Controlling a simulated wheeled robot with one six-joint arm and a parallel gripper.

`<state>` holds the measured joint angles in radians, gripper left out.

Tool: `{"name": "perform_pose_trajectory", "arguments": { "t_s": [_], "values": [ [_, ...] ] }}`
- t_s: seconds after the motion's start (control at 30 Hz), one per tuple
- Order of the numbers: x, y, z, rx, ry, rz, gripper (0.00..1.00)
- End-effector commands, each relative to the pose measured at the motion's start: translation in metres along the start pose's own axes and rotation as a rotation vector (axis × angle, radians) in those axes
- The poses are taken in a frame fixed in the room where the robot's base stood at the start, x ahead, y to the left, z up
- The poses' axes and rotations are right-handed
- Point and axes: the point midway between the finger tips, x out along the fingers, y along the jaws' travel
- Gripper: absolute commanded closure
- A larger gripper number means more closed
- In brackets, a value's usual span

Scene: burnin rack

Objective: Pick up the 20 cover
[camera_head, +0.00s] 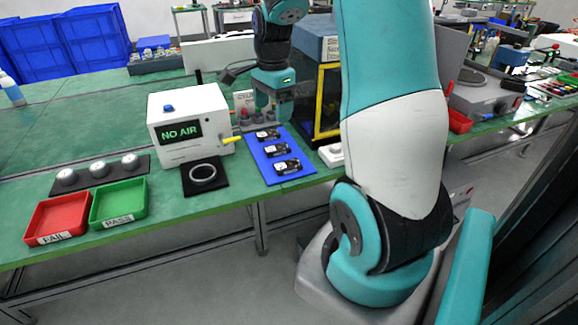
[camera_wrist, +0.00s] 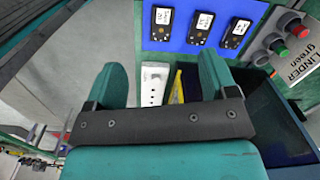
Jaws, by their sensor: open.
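No part marked "20" can be read in either view, so I cannot tell which thing is the 20 cover. Three small black units with pale labels lie in a row on a blue mat (camera_head: 268,179); the nearest black unit (camera_head: 287,165) is at the mat's front. In the wrist view they show at the top, the left one (camera_wrist: 163,17) clearest. My gripper (camera_wrist: 162,78) is open with nothing held between its fingers. In the head view my gripper (camera_head: 272,105) hangs over the far end of the mat.
A white NO AIR box (camera_head: 188,122) stands left of the mat, with a black ring (camera_head: 203,173) before it. Red FAIL (camera_head: 57,217) and green PASS (camera_head: 119,203) trays are at the front left. A yellow-framed cabinet (camera_head: 325,100) stands right of the mat. The left bench is mostly clear.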

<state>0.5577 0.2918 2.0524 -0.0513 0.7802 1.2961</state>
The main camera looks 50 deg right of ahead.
Motion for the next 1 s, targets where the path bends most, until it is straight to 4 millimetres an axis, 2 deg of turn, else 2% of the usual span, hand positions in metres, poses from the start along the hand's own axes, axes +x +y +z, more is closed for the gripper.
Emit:
{"name": "perform_pose_trajectory", "arguments": {
  "t_s": [0.03, 0.1, 0.2, 0.27, 0.6, 0.7, 1.0],
  "values": [
    [0.005, 0.000, -0.024, 0.121, 0.012, 0.012, 0.21],
    [0.010, 0.000, -0.044, 0.236, 0.026, 0.020, 0.21],
    [0.021, 0.002, -0.055, 0.305, 0.033, 0.027, 0.21],
    [0.030, 0.002, -0.056, 0.312, 0.034, 0.028, 0.21],
    [0.106, 0.005, -0.057, 0.305, 0.032, 0.028, 0.21],
    [0.122, 0.005, -0.057, 0.304, 0.033, 0.027, 0.21],
    [0.147, 0.006, -0.056, 0.303, 0.032, 0.026, 0.21]
  ]
}}
